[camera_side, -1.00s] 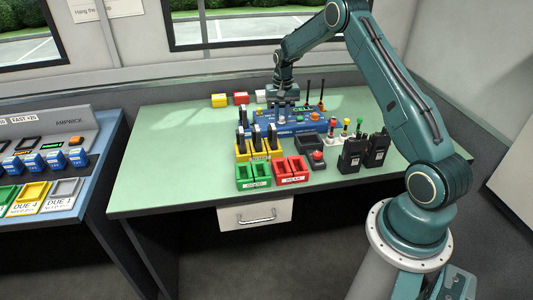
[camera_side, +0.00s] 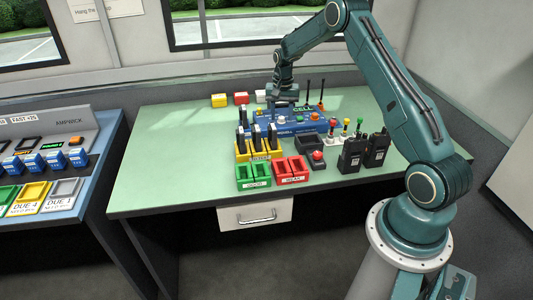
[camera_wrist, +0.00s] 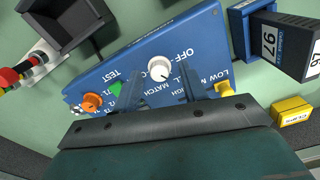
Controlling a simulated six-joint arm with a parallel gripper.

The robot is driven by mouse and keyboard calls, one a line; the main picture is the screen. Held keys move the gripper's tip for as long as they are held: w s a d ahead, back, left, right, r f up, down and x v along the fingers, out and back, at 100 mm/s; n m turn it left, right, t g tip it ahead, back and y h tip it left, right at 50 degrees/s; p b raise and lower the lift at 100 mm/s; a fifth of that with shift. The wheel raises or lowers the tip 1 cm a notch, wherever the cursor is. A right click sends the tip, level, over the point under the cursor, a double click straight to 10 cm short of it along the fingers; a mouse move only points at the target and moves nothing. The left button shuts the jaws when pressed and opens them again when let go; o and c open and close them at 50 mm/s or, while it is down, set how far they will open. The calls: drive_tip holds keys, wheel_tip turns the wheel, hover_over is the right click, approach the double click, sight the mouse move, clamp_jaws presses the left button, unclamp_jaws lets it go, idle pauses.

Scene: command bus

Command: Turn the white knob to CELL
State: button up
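The white knob (camera_wrist: 159,68) stands on the sloped blue panel (camera_wrist: 205,35) in the wrist view, with a small dark mark toward its lower right side. Printed words such as OFF, MATCH and TEST lie around it; some lettering is covered by my fingers, and I cannot tell which label the mark points at. My gripper (camera_wrist: 161,84) has its two fingers apart and empty, with the knob showing beyond the gap between them. In the side view my gripper (camera_side: 284,98) is just above the blue panel (camera_side: 300,127), and the white knob (camera_side: 283,118) shows below it.
Radios (camera_side: 353,153) stand on the green table (camera_side: 180,160).

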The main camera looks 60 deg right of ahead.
sight(281, 118)
idle(0.3)
wheel_tip(281, 118, up, 14)
idle(0.8)
drive_tip(key=shift+f, duration=0.1)
drive_tip(key=s+a+r+n+t, duration=0.1)
drive_tip(key=s+a+r+n, duration=0.2)
drive_tip(key=s+a+r, duration=0.45)
drive_tip(key=s+a+r+n+t, duration=0.25)
drive_tip(key=s+a+r, duration=0.25)
drive_tip(key=a+r, duration=0.5)
drive_tip(key=s+a+f+n+t, duration=0.1)
drive_tip(key=s+a+f+n, duration=0.1)
drive_tip(key=s+a, duration=0.3)
drive_tip(key=s+a+f+n+t, duration=0.1)
drive_tip(key=s+a+f+n, duration=0.2)
drive_tip(key=s, duration=1)
drive_tip(key=a+n, duration=0.1)
drive_tip(key=a, duration=0.2)
drive_tip(key=shift+s+a+f, duration=0.15)
drive_tip(key=shift+s+a, duration=0.05)
